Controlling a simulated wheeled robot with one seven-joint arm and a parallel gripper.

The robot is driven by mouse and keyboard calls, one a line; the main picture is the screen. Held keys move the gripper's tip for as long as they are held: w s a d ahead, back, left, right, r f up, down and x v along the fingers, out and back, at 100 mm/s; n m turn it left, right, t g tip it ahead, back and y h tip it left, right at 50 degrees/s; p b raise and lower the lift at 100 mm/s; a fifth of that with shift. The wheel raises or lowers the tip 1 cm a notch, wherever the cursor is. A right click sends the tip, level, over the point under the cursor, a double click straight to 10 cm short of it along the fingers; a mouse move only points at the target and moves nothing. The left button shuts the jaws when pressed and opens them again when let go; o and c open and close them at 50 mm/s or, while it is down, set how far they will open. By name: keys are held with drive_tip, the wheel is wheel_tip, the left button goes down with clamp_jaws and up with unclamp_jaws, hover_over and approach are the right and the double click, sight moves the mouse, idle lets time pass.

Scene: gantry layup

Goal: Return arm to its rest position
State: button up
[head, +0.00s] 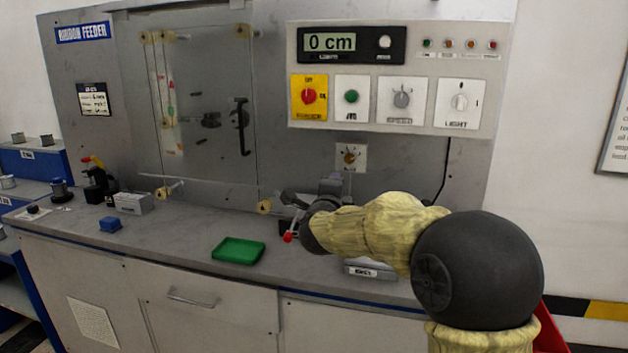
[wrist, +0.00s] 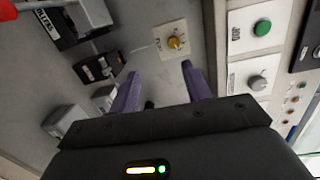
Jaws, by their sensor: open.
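My arm reaches from the lower right over the bench in the head view, wrapped in a yellowish cover. My gripper (head: 294,206) is near the panel, above the bench top, partly hidden by its own wrist. In the wrist view my gripper (wrist: 158,82) shows two purple fingers spread apart with nothing between them.
The control panel (head: 448,60) has a display reading 0 cm and several knobs. A green tray (head: 238,250) and a blue block (head: 110,224) sit on the bench (head: 180,238). A clear door (head: 215,75) is at left. A box (head: 370,268) lies under my arm.

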drive_tip(key=s+d+f+n+g+y, duration=0.15)
drive_tip(key=s+f+n+g, duration=0.35)
drive_tip(key=s+f+n, duration=0.5)
drive_tip(key=s+d+f+n+g+y, duration=0.1)
drive_tip(key=s+f+n+g+y, duration=0.3)
drive_tip(key=s+f+n, duration=0.65)
drive_tip(key=s+d+f+g+h, duration=0.1)
drive_tip(key=s+d+f+g, duration=0.15)
drive_tip(key=s, duration=0.45)
drive_tip(key=s+d+f+g+h, duration=0.1)
drive_tip(key=s+f+g, duration=0.25)
drive_tip(key=s, duration=0.45)
wheel_tip(320, 180, up, 23)
drive_tip(key=w+p, duration=0.1)
drive_tip(key=p, duration=2.3)
drive_tip(key=shift+r+n+t, duration=0.15)
drive_tip(key=shift+n+t, duration=0.15)
drive_tip(key=shift+n, duration=0.15)
drive_tip(key=shift+d+y, duration=0.1)
drive_tip(key=shift+y, duration=0.15)
